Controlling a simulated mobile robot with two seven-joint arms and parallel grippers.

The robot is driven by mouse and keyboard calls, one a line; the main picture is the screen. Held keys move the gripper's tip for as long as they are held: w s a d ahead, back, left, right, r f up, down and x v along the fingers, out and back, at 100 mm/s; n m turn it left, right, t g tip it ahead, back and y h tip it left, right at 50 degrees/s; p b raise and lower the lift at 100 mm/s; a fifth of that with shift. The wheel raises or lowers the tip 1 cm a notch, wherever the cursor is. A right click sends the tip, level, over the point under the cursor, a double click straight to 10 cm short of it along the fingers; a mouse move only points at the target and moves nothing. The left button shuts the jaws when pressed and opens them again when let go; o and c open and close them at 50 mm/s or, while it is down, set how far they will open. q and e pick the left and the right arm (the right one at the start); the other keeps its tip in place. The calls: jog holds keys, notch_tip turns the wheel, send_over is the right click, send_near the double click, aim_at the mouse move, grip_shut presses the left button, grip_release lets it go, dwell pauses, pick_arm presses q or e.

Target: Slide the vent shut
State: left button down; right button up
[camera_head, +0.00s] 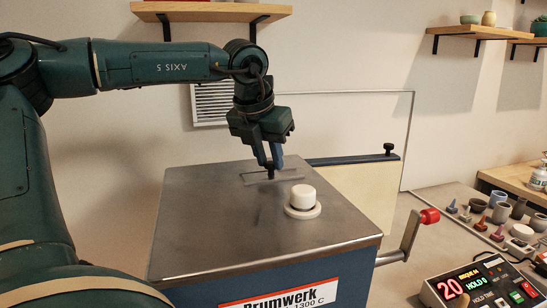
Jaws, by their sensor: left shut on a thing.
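The Brumwerk kiln (195,225) stands in front of me with a flat grey metal top. The vent is a thin dark slide plate (290,180) near the back of that top, with a small dark knob (270,174). My left gripper (270,164) reaches down from above and is shut on the knob. The fingers partly cover the knob, and I cannot tell how far the vent stands open. My right gripper is not in view.
A white round plug (303,198) sits on the kiln top, right of the gripper and nearer to me. A crank with a red grip (430,216) sticks out at the right side. A control box (480,285) and several small pots and tools stand on the right bench.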

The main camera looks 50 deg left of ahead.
pick_arm(q)
jog(key=c, duration=1.2)
grip_release()
jog(key=shift+s+a, duration=0.1)
jog(key=shift+s, duration=0.1)
jog(key=shift+o, duration=0.2)
jog(key=b+v, duration=0.1)
jog(key=v, duration=1.2)
jog(key=shift+w, duration=0.1)
